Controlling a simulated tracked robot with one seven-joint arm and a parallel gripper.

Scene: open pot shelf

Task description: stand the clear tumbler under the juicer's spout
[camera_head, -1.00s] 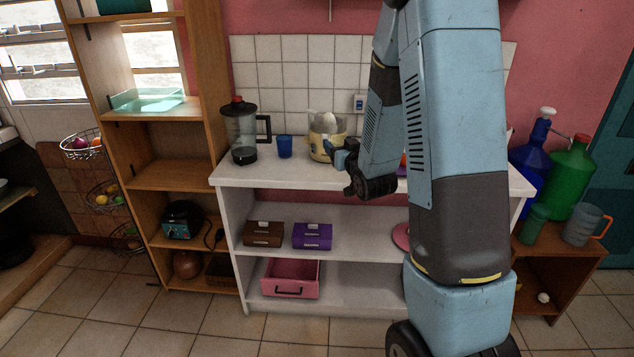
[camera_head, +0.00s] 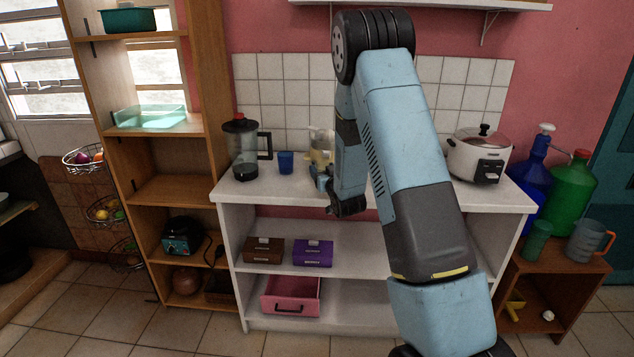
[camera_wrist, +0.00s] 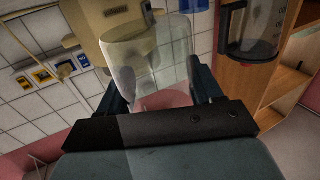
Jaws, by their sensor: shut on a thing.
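The clear tumbler (camera_wrist: 150,58) is between my gripper's two dark fingers in the wrist view. My gripper (camera_wrist: 155,85) is shut on it. The cream-yellow juicer (camera_wrist: 112,20) is right behind the tumbler there, overlapped by its glass. In the head view the juicer (camera_head: 319,158) stands on the white counter, partly covered by my arm. My gripper (camera_head: 322,178) is in front of it, low over the counter. The tumbler is not clearly visible in the head view. I cannot tell whether it is under the spout or touching the counter.
A blue cup (camera_head: 286,162) and a blender (camera_head: 243,150) stand left of the juicer on the counter (camera_head: 262,185). A rice cooker (camera_head: 478,155) stands at the right end. The counter's left front is clear. A tiled wall (camera_head: 285,95) is behind.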

